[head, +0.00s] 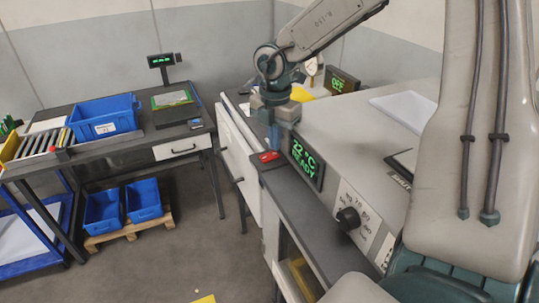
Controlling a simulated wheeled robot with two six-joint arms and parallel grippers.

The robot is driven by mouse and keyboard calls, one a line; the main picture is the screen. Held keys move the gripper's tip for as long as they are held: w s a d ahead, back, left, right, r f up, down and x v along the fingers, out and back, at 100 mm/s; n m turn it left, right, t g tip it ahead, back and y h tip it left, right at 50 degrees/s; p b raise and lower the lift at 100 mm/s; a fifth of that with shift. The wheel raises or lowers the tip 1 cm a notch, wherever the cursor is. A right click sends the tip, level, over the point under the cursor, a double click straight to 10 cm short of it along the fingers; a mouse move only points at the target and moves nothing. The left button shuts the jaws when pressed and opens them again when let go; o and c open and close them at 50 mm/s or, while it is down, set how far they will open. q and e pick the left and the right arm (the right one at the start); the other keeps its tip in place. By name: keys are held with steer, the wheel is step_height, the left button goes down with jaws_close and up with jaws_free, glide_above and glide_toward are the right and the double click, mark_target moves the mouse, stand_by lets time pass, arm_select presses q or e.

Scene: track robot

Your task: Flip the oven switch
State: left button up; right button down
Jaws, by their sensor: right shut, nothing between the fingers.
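The oven is the long grey unit (345,135) on the right. Its green display (306,163) reads 22 °C READY, and a black dial (348,218) sits on its front panel. A small red switch (267,157) is on the dark ledge beside the display. My right gripper (273,146) points down just above the switch, with its fingers shut and nothing held. Whether the fingertips touch the switch cannot be told. The switch's exact tilt is too small to make out. My left gripper is out of view.
A dark table (180,131) on the left holds a blue bin (103,118) and a small display (161,60). Two more blue bins stand on a pallet (130,230) below. A second display (341,82) reads OFF at the back. Open floor lies between table and oven.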

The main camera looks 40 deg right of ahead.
mark_target(275, 154)
steer(key=shift+f+b, duration=0.75)
steer(key=shift+b, duration=0.3)
stand_by(0.8)
steer(key=shift+r, duration=0.1)
steer(key=shift+r, duration=0.55)
steer(key=shift+r+p, duration=0.75)
steer(key=shift+r, duration=2.15)
